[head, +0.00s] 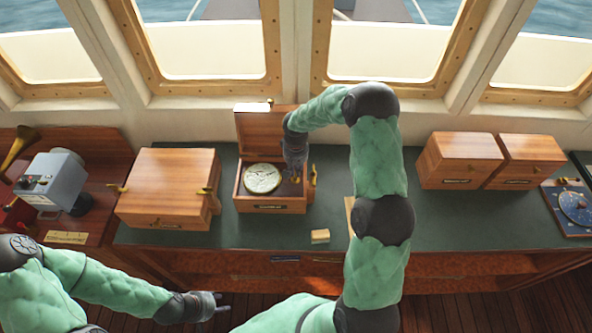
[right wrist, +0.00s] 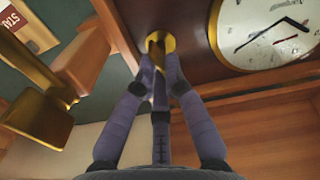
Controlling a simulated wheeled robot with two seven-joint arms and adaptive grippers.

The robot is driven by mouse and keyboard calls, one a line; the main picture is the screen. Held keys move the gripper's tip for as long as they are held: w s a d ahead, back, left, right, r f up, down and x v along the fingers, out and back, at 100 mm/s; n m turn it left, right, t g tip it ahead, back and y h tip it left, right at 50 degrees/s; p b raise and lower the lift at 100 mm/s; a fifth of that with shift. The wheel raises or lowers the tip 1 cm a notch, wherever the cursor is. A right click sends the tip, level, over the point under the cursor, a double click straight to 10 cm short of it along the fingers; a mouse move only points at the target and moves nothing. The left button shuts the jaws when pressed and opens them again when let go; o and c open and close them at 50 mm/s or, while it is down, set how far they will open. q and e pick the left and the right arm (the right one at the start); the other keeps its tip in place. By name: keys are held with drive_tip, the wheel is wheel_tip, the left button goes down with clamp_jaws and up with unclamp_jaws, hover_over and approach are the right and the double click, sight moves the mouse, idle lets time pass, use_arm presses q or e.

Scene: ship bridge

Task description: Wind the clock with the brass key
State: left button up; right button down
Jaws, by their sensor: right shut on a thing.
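The clock sits in an open wooden box on the green counter; its white round dial (head: 262,178) faces up. In the right wrist view the dial (right wrist: 270,30) has dark hands, and a round brass fitting (right wrist: 168,42) lies beside it in the wooden panel. My right gripper (head: 295,172) reaches down into the right part of the box. It is shut on the brass key (right wrist: 160,92), whose end is at the brass fitting; the fingers hide much of the key, so I cannot tell how deep it sits. My left gripper (head: 220,303) is open and empty, low in front of the counter.
A closed wooden box (head: 168,185) with brass handles stands left of the clock box (head: 270,208). Two more wooden boxes (head: 459,158) (head: 531,155) stand at the right. Bare green counter (head: 450,220) shows at right.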

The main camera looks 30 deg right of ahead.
drive_tip(key=n+b, duration=0.1)
drive_tip(key=n, duration=0.2)
drive_tip(key=shift+w, duration=0.1)
drive_tip(key=n, duration=0.3)
drive_tip(key=shift+a+n+b, duration=0.1)
drive_tip(key=shift+n+b, duration=0.25)
drive_tip(key=shift+n, duration=0.05)
drive_tip(key=n, duration=0.3)
drive_tip(key=shift+w+a+n, duration=0.1)
drive_tip(key=shift+n, duration=0.2)
drive_tip(key=shift+r+n, duration=0.1)
drive_tip(key=shift+n, duration=1.8)
drive_tip(key=c, duration=1.3)
unclamp_jaws()
drive_tip(key=shift+a, duration=0.1)
